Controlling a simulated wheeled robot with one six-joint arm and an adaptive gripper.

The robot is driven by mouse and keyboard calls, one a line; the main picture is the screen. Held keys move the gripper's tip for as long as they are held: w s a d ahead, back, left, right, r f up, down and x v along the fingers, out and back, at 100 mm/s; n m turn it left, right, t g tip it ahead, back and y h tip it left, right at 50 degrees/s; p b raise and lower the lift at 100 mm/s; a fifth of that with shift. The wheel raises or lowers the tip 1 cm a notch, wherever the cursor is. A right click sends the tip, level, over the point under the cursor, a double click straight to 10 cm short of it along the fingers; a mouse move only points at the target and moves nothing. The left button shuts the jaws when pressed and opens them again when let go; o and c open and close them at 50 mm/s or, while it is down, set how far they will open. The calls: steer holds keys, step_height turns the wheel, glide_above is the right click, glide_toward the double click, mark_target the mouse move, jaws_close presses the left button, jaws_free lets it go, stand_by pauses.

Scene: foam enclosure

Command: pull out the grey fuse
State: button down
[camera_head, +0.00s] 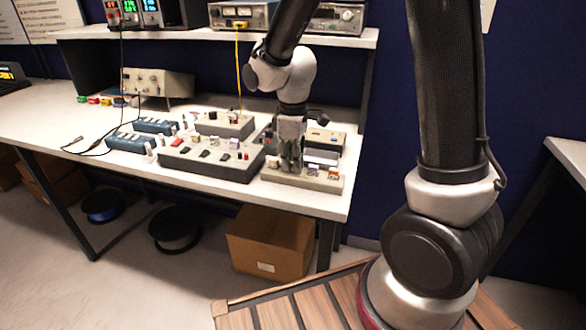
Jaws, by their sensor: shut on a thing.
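My gripper (290,168) points straight down at the low grey fuse block (324,184) near the right front edge of the bench. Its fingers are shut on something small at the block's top. The fingers hide most of it; from its place in the row it looks to be the grey fuse, but its colour cannot be made out. I cannot tell whether it is still seated. A pale fuse (273,163) stands left of the fingers. A purple fuse (311,169) and an orange one (333,175) stand to the right.
A larger grey panel (212,160) with switches and fuses lies close on the left. Another grey box (224,124) and blue strips (131,142) lie further left. A yellow cable (238,70) hangs from the shelf (210,33).

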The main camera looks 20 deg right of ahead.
steer(key=shift+r, duration=3)
